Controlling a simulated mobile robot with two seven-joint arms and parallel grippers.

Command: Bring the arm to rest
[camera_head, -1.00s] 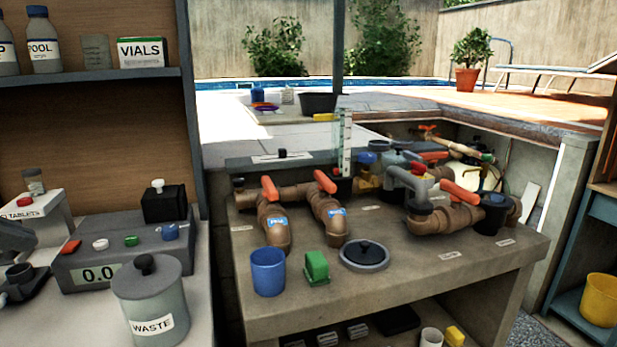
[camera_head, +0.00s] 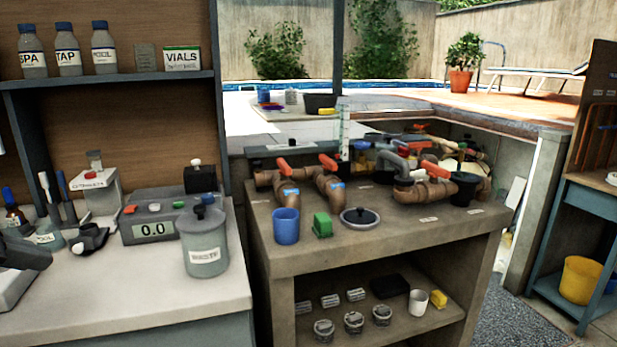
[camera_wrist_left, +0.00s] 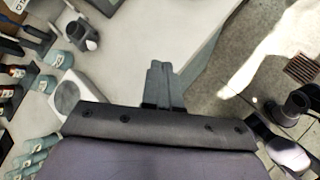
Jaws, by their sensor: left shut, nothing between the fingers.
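My right gripper is in neither view.
A shelf (camera_head: 110,80) holds more bottles. To the right is a concrete bench (camera_head: 400,245) with pipes. The counter's front is clear.

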